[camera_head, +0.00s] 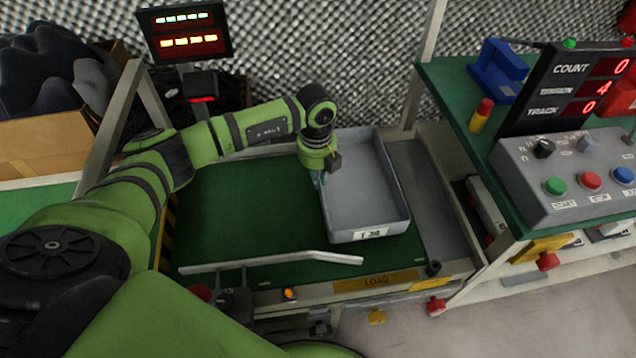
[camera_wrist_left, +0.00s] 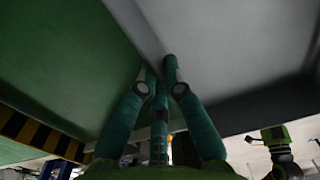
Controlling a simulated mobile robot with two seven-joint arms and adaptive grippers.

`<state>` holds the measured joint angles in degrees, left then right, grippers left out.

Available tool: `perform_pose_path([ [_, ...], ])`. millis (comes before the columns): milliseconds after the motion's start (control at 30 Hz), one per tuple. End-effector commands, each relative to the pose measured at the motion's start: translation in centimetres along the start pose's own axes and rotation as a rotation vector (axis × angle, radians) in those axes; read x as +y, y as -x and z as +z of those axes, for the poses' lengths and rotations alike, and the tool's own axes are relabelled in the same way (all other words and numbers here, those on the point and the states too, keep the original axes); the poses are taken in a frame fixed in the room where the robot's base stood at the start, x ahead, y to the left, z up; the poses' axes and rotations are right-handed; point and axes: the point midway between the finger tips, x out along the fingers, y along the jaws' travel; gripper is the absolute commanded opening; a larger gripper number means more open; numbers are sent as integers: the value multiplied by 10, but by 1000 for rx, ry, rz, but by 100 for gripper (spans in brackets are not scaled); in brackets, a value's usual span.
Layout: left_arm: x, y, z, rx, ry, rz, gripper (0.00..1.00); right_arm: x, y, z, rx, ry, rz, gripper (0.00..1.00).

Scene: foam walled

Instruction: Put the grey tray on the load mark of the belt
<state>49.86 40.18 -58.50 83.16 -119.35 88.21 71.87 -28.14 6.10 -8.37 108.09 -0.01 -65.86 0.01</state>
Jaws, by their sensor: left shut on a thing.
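The grey tray (camera_head: 362,190) is on the right part of the green belt (camera_head: 245,215), close to the grey strip at the belt's right end. A white label is on its front wall. The yellow LOAD mark (camera_head: 376,281) is on the front rail, below the tray's front edge. My left gripper (camera_head: 319,181) is at the tray's left wall, with its fingers shut on that wall. In the left wrist view, the teal fingers (camera_wrist_left: 160,85) meet at the edge of the tray (camera_wrist_left: 225,45). Whether the tray's underside touches the belt is unclear. My right gripper is not in view.
A pale guide bar (camera_head: 275,261) crosses the belt's front left. A control box (camera_head: 570,178) with buttons and a COUNT display (camera_head: 575,88) stand on the green bench at right. A lit display (camera_head: 185,30) stands behind the belt. The belt's left part is clear.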

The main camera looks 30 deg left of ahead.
Motion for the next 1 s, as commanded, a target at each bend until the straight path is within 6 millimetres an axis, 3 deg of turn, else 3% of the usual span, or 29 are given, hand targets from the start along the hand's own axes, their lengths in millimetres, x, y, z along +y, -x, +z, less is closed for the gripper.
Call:
perform_pose_path([
  [167,-1,-22,0,-1,0,-3,0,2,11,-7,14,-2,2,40],
  [600,-1,-26,0,-1,-1,-3,0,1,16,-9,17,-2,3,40],
  [667,0,-27,0,0,-1,1,29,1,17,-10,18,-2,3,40],
  [700,0,-27,0,0,-1,1,32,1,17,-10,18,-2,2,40],
  [1000,0,-26,0,0,-1,1,32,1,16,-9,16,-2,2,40],
])
